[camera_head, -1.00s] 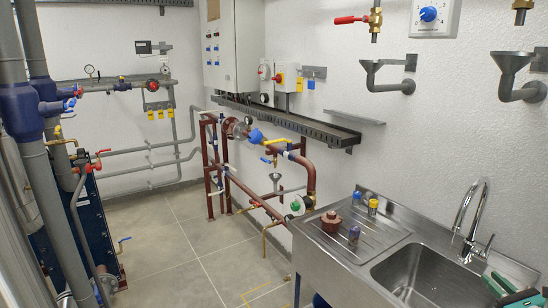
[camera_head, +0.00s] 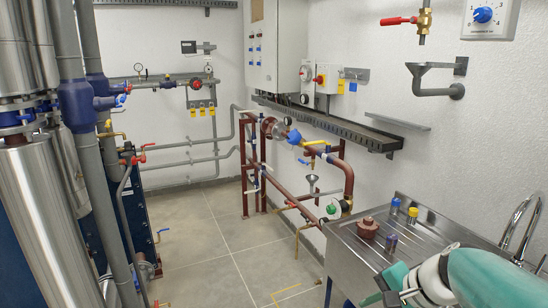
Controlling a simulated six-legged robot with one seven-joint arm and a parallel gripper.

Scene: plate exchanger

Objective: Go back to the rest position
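My arm, teal and white, reaches in from the lower right corner, in front of the steel sink unit (camera_head: 345,250). Its far end, my gripper (camera_head: 388,288), shows as a small teal and dark part at the bottom edge, over the front of the sink unit. The fingers are too small and partly cut off, so I cannot tell if they are open or hold anything. The arm hides most of the sink basin.
On the drainboard stand a brown-red fitting (camera_head: 367,228), a purple item (camera_head: 391,244), a blue item (camera_head: 395,206) and a yellow one (camera_head: 412,215). Red pipework (camera_head: 290,195) stands along the wall. Steel columns (camera_head: 45,215) stand at left.

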